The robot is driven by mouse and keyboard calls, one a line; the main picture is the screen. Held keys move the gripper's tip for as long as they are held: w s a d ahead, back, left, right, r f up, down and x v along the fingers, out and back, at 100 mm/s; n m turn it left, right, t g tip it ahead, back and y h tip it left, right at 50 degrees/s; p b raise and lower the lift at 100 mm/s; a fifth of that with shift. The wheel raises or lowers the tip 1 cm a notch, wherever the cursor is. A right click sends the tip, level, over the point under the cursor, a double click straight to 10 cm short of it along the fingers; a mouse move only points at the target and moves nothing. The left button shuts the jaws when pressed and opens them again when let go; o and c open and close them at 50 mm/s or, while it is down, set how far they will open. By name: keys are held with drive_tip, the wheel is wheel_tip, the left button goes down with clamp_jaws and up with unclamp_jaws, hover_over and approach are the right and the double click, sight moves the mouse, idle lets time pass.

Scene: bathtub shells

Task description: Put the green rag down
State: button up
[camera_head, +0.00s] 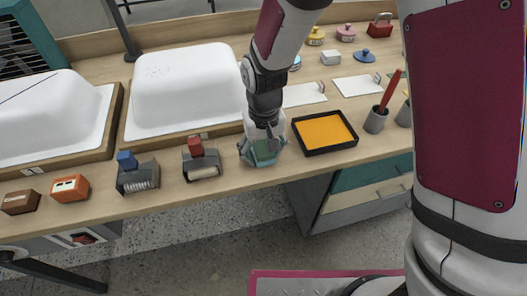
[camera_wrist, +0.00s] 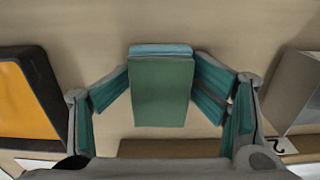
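The green rag (camera_wrist: 161,92) is a folded block in the middle of the wrist view, with a light blue band (camera_wrist: 161,49) along its far edge. My gripper (camera_wrist: 162,66) has a teal-padded finger on each side of it, with the fingertips against its side edges. In the head view my gripper (camera_head: 263,146) points down at the front of the wooden counter (camera_head: 230,183), with the green rag (camera_head: 264,152) between its fingers. It is low over the counter; I cannot tell whether the rag touches the wood.
An orange-filled black tray (camera_head: 324,131) is just right of my gripper. A grey holder with a red-topped tool (camera_head: 201,166) is just left. Two white tub shells (camera_head: 185,90) stand behind to the left. A grey cup with a red handle (camera_head: 376,121) is farther right.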

sight(264, 149)
wheel_tip(264, 149, up, 13)
drive_tip(key=p, duration=0.2)
drive_tip(key=s+d+r, duration=0.3)
drive_tip(key=d+r, duration=0.3)
drive_tip(key=d, duration=0.1)
drive_tip(key=s+d+r+m+t, duration=0.1)
drive_tip(key=s+d+r, duration=0.2)
drive_tip(key=s+d, duration=0.3)
drive_tip(key=s+d+r+m+t, duration=0.1)
drive_tip(key=s+d+r+m, duration=0.1)
drive_tip(key=s+d, duration=0.5)
drive_tip(key=s+r, duration=0.1)
drive_tip(key=s, duration=0.5)
drive_tip(key=shift+r+t, duration=0.15)
drive_tip(key=shift+t, duration=0.15)
wheel_tip(264, 149, up, 8)
drive_tip(key=t+p, duration=0.1)
drive_tip(key=p, duration=0.5)
drive_tip(key=shift+d+t+p, duration=0.15)
drive_tip(key=shift+t+p, duration=0.15)
